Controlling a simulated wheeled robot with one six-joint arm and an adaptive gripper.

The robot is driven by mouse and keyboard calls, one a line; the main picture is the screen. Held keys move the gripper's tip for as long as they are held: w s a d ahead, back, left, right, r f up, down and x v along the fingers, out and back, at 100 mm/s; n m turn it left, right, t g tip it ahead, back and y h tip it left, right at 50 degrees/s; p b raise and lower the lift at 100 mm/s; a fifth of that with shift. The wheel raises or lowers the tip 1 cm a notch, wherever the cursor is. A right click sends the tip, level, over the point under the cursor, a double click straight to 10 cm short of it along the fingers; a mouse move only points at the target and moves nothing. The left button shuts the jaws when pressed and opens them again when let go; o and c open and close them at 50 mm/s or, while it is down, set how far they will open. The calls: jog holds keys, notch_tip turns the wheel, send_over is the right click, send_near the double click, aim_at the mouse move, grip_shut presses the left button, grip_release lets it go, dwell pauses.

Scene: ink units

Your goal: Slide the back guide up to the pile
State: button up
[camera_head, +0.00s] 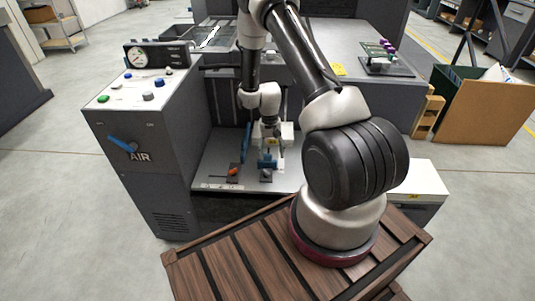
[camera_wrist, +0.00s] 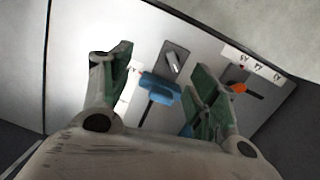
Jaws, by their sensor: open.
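A blue guide piece (camera_head: 266,160) stands on the pale feed tray (camera_head: 215,165), beside a dark plate (camera_head: 266,175). In the wrist view the blue piece (camera_wrist: 160,88) has a wide head and a narrow stem, and the dark plate (camera_wrist: 172,68) carries a silver lever. I take this piece for the back guide, but cannot be sure. My gripper (camera_wrist: 160,75) is open, its green-padded fingers on either side of the blue piece with gaps visible. In the head view my gripper (camera_head: 270,138) hangs over the tray. A white block (camera_head: 287,132) behind it may be the pile; my arm partly hides it.
An orange knob (camera_head: 233,171) sits on the tray left of the blue piece, near a tall blue side guide (camera_head: 246,143). A size scale (camera_wrist: 253,63) lies along the tray edge. The grey AIR cabinet (camera_head: 145,135) bounds the left side.

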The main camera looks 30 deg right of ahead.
aim_at(267, 155)
jog(key=shift+m+t, duration=0.6)
jog(key=shift+t, duration=0.3)
jog(key=w, duration=0.3)
jog(key=w+d, duration=0.1)
jog(key=w, duration=0.1)
jog(key=shift+w+r, duration=0.1)
jog(key=shift+r, duration=0.25)
jog(key=shift+f, duration=0.35)
notch_tip(267, 155, down, 7)
